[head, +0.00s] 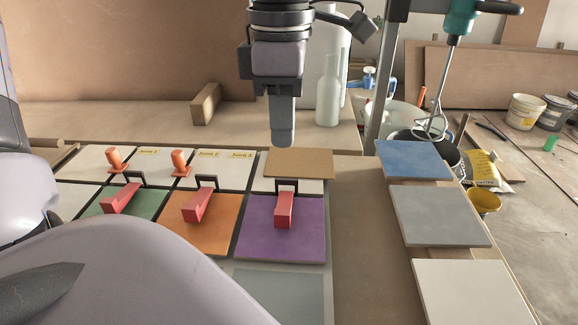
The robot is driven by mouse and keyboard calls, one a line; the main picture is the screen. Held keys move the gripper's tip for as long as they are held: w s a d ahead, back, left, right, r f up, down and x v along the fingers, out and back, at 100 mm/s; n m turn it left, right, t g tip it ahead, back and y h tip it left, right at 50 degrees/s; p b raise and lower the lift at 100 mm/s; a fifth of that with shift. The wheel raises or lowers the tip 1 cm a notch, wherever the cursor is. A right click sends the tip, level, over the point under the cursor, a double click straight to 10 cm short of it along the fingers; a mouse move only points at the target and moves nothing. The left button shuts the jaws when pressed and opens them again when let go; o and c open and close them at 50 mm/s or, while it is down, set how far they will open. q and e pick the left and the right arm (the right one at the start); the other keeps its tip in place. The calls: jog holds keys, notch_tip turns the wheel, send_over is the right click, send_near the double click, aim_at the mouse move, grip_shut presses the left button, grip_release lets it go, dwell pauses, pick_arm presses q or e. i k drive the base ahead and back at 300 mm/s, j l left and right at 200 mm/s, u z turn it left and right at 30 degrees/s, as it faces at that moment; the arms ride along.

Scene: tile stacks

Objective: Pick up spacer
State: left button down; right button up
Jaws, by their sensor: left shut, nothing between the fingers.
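Two small orange pegs, which look like spacers, stand on the pale tiles at the back left: one orange peg (115,158) on the far left and another orange peg (181,163) to its right. Red wedges with dark clips lie at the tile edges: one on the green tile (120,199), one on the orange tile (199,205), one on the purple tile (284,210). My left gripper (284,138) points down, shut and empty, at the back edge of a tan tile (305,163), right of both pegs. My right gripper is not in view.
Blue (413,160), grey (440,216) and white (468,292) tiles lie on the right. A mixer (448,65) stands over a bucket behind them. A wooden block (206,103) and white bottle (328,95) are at the back. My arm link covers the lower left.

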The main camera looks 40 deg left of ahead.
aim_at(179, 161)
jog(key=k+l, duration=0.55)
jog(key=l, duration=0.15)
jog(key=k+l, duration=0.6)
jog(key=l, duration=0.15)
